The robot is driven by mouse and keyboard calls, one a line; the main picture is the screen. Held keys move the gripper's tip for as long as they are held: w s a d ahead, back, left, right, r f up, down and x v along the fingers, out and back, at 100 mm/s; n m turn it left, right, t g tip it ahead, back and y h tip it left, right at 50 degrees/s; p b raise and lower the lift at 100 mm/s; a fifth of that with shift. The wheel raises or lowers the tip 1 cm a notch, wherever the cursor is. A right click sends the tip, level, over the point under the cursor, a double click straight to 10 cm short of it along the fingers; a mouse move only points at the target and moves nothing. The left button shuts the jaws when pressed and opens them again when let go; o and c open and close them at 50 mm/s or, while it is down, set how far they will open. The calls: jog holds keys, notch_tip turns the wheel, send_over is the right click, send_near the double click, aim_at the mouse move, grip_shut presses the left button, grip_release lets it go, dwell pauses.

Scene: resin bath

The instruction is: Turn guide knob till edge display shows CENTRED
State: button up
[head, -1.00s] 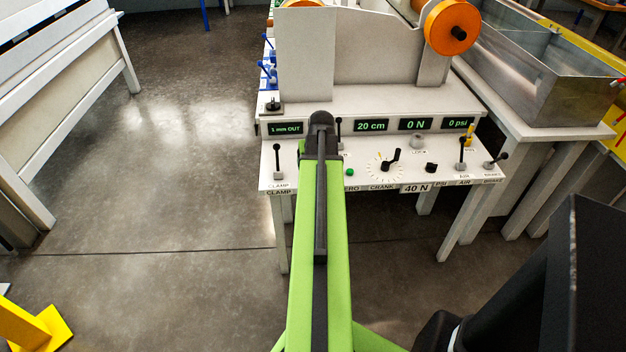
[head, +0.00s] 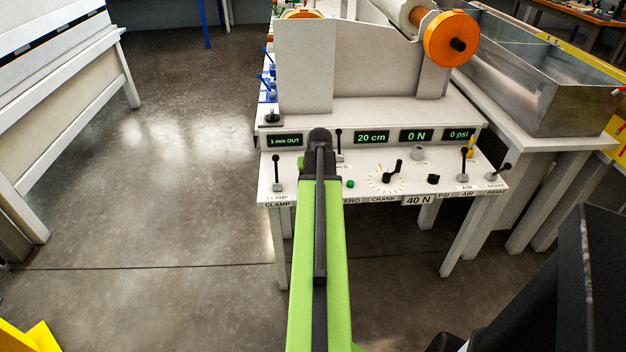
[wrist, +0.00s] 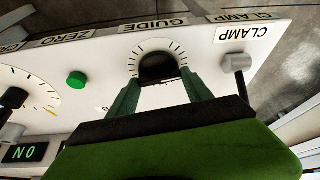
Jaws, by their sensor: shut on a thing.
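In the head view my arm end hides the knob and fingers. The edge display (head: 285,140) at the left of the console reads "1 mm OUT" in green.
The clamp lever (head: 277,173) stands left of my arm; its grey base is close to my fingers in the wrist view. A green zero button (wrist: 77,79) and the crank dial (head: 386,179) lie on the other side. Open floor lies left.

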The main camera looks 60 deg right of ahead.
jog(key=shift+m+g, duration=0.3)
jog(key=shift+m, duration=0.4)
jog(key=o, duration=1.4)
jog(key=shift+c, duration=0.2)
jog(key=p+v, duration=1.6)
jog(key=v, duration=0.1)
jog(key=shift+a, duration=0.3)
jog(key=shift+r, duration=0.15)
